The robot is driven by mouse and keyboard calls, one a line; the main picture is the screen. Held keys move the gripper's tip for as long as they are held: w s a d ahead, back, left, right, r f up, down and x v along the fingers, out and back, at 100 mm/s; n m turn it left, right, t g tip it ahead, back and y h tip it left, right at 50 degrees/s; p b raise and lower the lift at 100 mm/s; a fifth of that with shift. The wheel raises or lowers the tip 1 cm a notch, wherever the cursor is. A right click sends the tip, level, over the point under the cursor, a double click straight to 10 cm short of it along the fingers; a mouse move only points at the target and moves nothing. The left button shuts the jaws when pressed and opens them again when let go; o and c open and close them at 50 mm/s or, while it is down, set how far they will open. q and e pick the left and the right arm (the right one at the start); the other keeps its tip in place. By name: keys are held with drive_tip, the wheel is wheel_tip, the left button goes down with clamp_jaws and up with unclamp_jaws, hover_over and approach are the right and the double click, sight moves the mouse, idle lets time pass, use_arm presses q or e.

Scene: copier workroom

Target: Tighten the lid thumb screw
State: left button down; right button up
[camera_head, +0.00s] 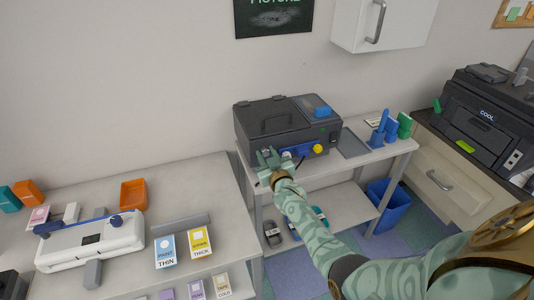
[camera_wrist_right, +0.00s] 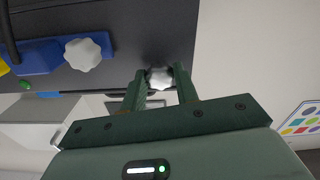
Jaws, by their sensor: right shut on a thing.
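The lid thumb screw (camera_wrist_right: 160,77) is a pale grey, lobed knob on the dark face of the machine, in the right wrist view. My right gripper (camera_wrist_right: 162,83) is shut on it, one green finger on each side. In the head view the right gripper (camera_head: 268,157) is at the left part of the front of the dark grey machine (camera_head: 262,120) and hides the screw. The left gripper is not in view.
A second pale lobed knob (camera_wrist_right: 84,54) sits on a blue panel (camera_wrist_right: 38,58) beside the screw. The machine's front has a yellow knob (camera_head: 317,149). Blue and green holders (camera_head: 391,127) stand right on the machine's table. A white device (camera_head: 90,243) stands on the left table.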

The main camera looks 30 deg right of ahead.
drive_tip(key=m, duration=0.3)
drive_tip(key=shift+s+f+m+p, duration=0.15)
drive_tip(key=shift+f+m+p, duration=0.15)
drive_tip(key=shift+f+p, duration=0.1)
drive_tip(key=m, duration=0.3)
drive_tip(key=shift+m, duration=0.3)
drive_tip(key=m, duration=0.3)
drive_tip(key=shift+m+p, duration=0.3)
drive_tip(key=shift+p, duration=0.05)
drive_tip(key=m, duration=0.4)
drive_tip(key=shift+m, duration=0.3)
drive_tip(key=m, duration=0.3)
drive_tip(key=shift+m+b, duration=0.3)
drive_tip(key=shift+b, duration=0.1)
drive_tip(key=m, duration=0.3)
drive_tip(key=shift+a+m+b, duration=0.1)
drive_tip(key=shift+m+b, duration=0.2)
drive_tip(key=shift+b, duration=0.1)
drive_tip(key=m+b, duration=0.1)
drive_tip(key=m, duration=0.3)
drive_tip(key=shift+f+m, duration=0.1)
drive_tip(key=shift+m, duration=0.2)
drive_tip(key=shift+m+b, duration=0.7)
drive_tip(key=shift+m, duration=1.2)
